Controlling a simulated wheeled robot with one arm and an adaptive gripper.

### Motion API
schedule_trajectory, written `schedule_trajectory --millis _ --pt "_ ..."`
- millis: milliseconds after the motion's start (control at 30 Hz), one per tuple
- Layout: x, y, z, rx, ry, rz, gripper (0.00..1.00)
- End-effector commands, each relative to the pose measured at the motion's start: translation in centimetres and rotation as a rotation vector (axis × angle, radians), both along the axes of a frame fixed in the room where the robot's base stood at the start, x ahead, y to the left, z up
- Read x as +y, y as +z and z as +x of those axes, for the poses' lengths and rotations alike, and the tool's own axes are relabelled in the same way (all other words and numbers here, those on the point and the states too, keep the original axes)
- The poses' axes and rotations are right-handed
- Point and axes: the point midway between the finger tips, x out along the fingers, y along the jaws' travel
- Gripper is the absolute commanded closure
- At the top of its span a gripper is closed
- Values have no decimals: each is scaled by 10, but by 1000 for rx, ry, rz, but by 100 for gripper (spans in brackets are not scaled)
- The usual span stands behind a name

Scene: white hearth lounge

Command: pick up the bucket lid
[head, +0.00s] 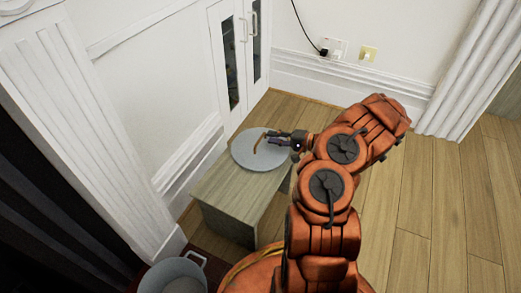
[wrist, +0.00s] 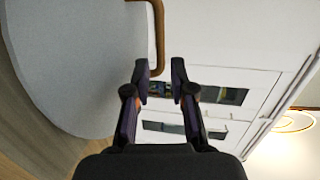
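The bucket lid (head: 250,158) is a round grey disc lying on a small wooden stand. Its brown curved handle (head: 262,139) rises from its top. My gripper (head: 279,138) reaches in from the right over the lid, close beside the handle. In the wrist view, the lid (wrist: 75,65) fills the left side, and the handle (wrist: 159,30) comes down from the top edge. The handle's lower part is near the tips of my gripper (wrist: 160,78), closest to the left finger. The fingers are apart with a gap between them. I cannot tell whether the handle touches a finger.
The wooden stand (head: 235,195) is beside a white panelled wall. A grey bucket (head: 172,276) is at the bottom left. A white cabinet (head: 237,55) with glass doors stands behind. The wooden floor (head: 430,200) to the right is clear.

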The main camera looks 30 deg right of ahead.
Motion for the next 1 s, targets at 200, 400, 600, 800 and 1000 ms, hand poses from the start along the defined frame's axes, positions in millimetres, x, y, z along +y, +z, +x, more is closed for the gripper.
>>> schedule_trajectory --millis 200,400,600,800,1000 --pt "22 -9 18 -1 5 6 76" --pt "32 -11 34 1 2 3 76" --pt "33 -10 38 0 1 2 76" --pt "33 -9 37 0 1 2 87" --pt "33 -9 37 0 1 3 100"
